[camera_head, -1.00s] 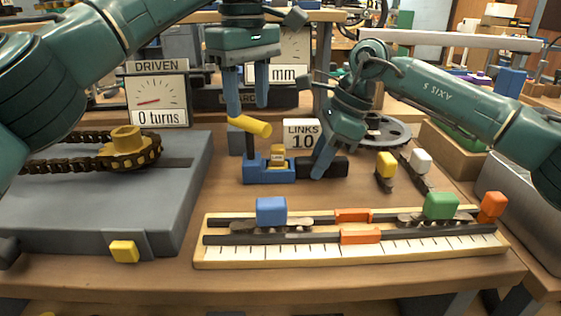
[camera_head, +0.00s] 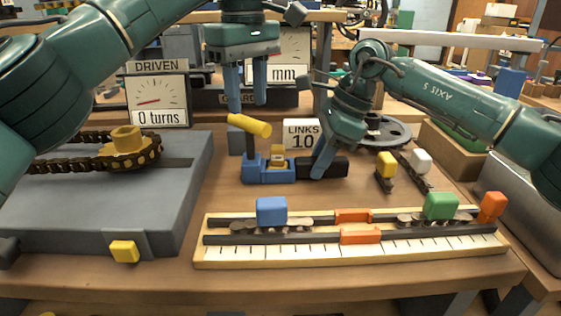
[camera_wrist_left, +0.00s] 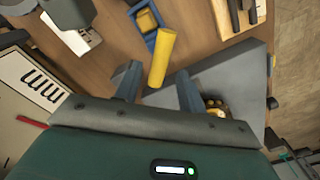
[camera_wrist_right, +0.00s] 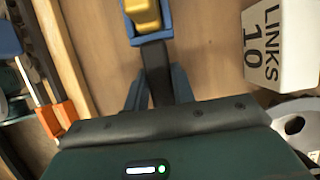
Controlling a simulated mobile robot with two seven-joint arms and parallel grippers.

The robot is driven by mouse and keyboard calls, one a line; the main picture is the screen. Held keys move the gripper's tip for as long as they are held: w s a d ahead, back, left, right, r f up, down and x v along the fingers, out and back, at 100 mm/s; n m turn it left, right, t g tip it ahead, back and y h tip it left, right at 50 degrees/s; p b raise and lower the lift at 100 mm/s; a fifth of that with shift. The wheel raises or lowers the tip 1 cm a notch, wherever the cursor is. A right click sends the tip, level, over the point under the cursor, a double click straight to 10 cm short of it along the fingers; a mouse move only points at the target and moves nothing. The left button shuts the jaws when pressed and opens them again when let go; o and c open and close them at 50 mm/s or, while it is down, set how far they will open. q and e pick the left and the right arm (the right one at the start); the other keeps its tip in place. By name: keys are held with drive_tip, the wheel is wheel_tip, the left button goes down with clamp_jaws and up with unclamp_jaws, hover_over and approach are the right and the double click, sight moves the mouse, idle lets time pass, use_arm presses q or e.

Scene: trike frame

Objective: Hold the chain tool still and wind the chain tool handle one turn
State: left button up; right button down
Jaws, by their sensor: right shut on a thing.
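The chain tool (camera_head: 268,174) is a blue body with a black grip bar (camera_head: 326,167) on its right and a yellow piece in it. Its handle is a dark upright post topped by a tilted yellow cylinder (camera_head: 249,125). My right gripper (camera_head: 322,174) is shut on the black bar, also seen in the right wrist view (camera_wrist_right: 157,75). My left gripper (camera_head: 246,100) is open and empty, above the yellow handle and apart from it. In the left wrist view, the yellow handle (camera_wrist_left: 162,58) shows between and beyond the open fingers.
A wooden chain tray (camera_head: 350,258) with blue, green and orange blocks lies in front. A grey block with a chain and sprocket (camera_head: 128,148) is at left. The DRIVEN dial (camera_head: 158,100) and LINKS 10 sign (camera_head: 300,134) stand behind. Yellow and white-tipped pieces lie at right.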

sight(249, 118)
use_arm(q)
drive_tip(key=shift+f, duration=2.8)
use_arm(e)
drive_tip(key=shift+r, duration=0.1)
use_arm(q)
clamp_jaws()
drive_tip(key=m, duration=0.3)
drive_tip(key=shift+m, duration=0.4)
drive_tip(key=m, duration=0.4)
drive_tip(key=shift+o, duration=0.7)
unclamp_jaws()
drive_tip(key=shift+r, duration=0.1)
